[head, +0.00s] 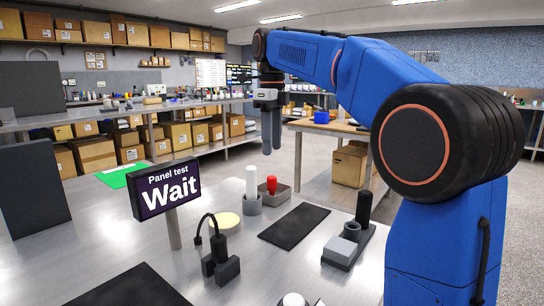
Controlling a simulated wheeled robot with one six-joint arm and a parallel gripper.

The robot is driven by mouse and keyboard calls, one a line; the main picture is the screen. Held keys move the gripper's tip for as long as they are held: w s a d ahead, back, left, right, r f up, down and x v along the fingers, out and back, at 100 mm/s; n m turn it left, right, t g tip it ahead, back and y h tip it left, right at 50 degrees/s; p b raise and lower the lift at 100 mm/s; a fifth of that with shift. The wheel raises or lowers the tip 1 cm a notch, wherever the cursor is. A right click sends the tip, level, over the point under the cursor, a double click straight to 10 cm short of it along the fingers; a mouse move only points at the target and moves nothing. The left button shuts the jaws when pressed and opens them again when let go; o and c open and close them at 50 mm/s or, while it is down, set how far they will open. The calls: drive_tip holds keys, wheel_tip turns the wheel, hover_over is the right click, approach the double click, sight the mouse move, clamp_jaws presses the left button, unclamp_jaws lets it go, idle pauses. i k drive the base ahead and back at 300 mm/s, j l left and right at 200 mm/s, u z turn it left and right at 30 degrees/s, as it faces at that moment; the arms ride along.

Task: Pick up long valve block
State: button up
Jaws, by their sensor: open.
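My gripper (271,150) hangs above the far part of the metal table, its two fingers pointing down, close together in this view, with nothing seen between them. I cannot tell for sure which thing is the long valve block. A dark block with a curved black hose (221,265) stands near the front middle of the table. A dark base (341,262) at the right carries a light grey block (341,249) and an upright black cylinder (364,208). The gripper is apart from these things.
A sign reading "Panel test Wait" (167,188) stands on a post at the left. A white cylinder in a grey holder (251,188), a grey tray with a red piece (272,186), a pale yellow disc (227,222) and a black mat (294,226) lie on the table (285,275).

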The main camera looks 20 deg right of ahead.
sight(342, 252)
drive_tip(key=k, duration=1)
